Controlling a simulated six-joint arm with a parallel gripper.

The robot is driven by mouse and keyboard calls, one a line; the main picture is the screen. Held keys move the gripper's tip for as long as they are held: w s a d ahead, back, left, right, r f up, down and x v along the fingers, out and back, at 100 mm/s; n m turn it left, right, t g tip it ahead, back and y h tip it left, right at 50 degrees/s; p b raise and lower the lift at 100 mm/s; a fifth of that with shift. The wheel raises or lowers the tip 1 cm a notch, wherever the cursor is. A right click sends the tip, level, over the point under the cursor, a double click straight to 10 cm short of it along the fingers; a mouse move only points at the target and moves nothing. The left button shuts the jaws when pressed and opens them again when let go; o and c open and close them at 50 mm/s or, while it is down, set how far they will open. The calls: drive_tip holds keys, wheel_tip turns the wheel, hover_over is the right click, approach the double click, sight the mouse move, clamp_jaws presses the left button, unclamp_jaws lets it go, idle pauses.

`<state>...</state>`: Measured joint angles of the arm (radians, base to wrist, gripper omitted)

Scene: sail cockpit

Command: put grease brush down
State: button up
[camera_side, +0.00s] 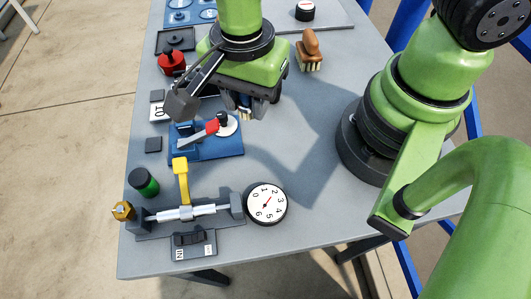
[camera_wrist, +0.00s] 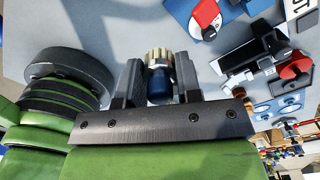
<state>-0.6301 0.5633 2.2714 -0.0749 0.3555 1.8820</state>
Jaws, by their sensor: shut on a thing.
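The grease brush, with a dark blue body and pale bristles, is held between the fingers of my gripper (camera_side: 245,108). In the wrist view the brush (camera_wrist: 159,82) sits between the two dark fingers of my gripper (camera_wrist: 159,72), its bristle end pointing away from the palm. In the side view my gripper hangs over the grey table, just behind the blue fixture with a red lever (camera_side: 211,128), and mostly hides the brush. I cannot tell whether the brush touches anything below.
A wooden-handled brush (camera_side: 310,50) stands at the back right. A red-knobbed device (camera_side: 171,62) is at the back left. A round dial gauge (camera_side: 266,203), a yellow lever (camera_side: 181,178) and a green cylinder (camera_side: 144,182) are in front. The table's middle right (camera_side: 305,140) is clear.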

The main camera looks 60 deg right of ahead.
sight(265, 162)
drive_tip(key=shift+s+a+f+n, duration=0.15)
drive_tip(key=shift+s+f+n, duration=0.35)
drive_tip(key=shift+f, duration=1.15)
drive_tip(key=shift+s+a+f+n, duration=0.2)
drive_tip(key=shift+s+f, duration=0.5)
drive_tip(key=shift+f, duration=0.95)
drive_tip(key=shift+s+a+f+n, duration=0.1)
drive_tip(key=shift+s+f+n, duration=0.4)
drive_tip(key=shift+f, duration=1.15)
drive_tip(key=shift+s+f, duration=0.1)
drive_tip(key=shift+f, duration=0.05)
drive_tip(key=o, duration=1)
